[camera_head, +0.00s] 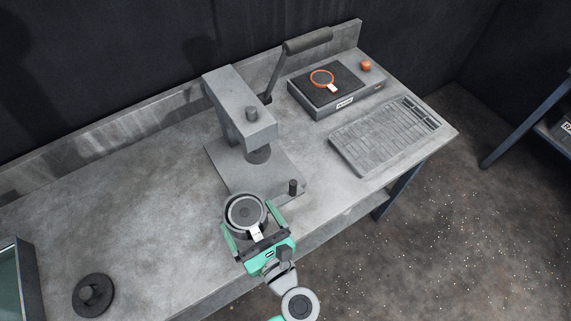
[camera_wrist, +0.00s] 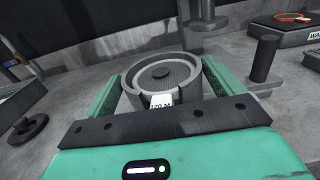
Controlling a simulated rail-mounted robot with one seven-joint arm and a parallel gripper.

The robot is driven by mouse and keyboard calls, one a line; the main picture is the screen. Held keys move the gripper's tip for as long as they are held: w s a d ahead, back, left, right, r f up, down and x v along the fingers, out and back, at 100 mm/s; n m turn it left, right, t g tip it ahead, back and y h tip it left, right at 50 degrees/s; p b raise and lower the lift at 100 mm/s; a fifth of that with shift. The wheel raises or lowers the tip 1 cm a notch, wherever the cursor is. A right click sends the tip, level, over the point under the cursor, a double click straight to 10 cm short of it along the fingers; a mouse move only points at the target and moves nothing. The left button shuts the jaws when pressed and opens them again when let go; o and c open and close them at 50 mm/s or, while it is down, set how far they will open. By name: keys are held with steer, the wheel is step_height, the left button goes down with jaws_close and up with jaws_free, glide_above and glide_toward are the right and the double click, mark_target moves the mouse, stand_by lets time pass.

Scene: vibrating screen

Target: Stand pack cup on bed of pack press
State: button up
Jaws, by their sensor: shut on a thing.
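The pack cup (camera_head: 245,201) is a round grey cup with a dark disc inside and a white label on its front. My green gripper (camera_head: 247,216) is shut on it, with one finger on each side. In the wrist view the cup (camera_wrist: 136,78) sits upright between the fingers, its label partly legible. The pack press (camera_head: 238,100) is grey, with a lever at the back and a ram over its flat bed (camera_head: 222,163). The cup is at the front edge of the bed, in front of the ram. I cannot tell whether it touches the bed.
A short dark post (camera_head: 293,187) stands at the bed's front right corner. A scale-like box (camera_head: 347,102) with an orange ring (camera_head: 321,78) and a grey slotted tray (camera_head: 388,135) are at the right. A dark round knobbed piece (camera_head: 93,296) lies front left. The bench's left middle is clear.

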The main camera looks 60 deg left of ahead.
mark_target(286, 203)
steer(key=shift+s+r, duration=0.15)
steer(key=shift+w+a+g, duration=0.2)
steer(key=shift+a+g, duration=0.1)
steer(key=shift+a, duration=0.05)
steer(key=w+a+b, duration=0.1)
steer(key=w+a, duration=0.2)
steer(key=a, duration=0.1)
steer(key=w+a+f+b, duration=0.1)
steer(key=w+a, duration=0.2)
steer(key=a, duration=0.1)
steer(key=w+a+b, duration=0.2)
steer(key=w+a, duration=0.1)
steer(key=a, duration=0.1)
steer(key=shift+w+f, duration=0.2)
steer(key=shift+f, duration=0.15)
steer(key=shift+f+b, duration=0.8)
steer(key=shift+f, duration=0.9)
steer(key=o, duration=1)
steer(key=shift+f, duration=0.15)
steer(key=shift+c, duration=0.2)
steer(key=d, duration=0.4)
steer(key=d+p, duration=0.1)
steer(key=d, duration=0.3)
steer(key=d+p, duration=0.1)
steer(key=d, duration=0.3)
steer(key=shift+w, duration=0.35)
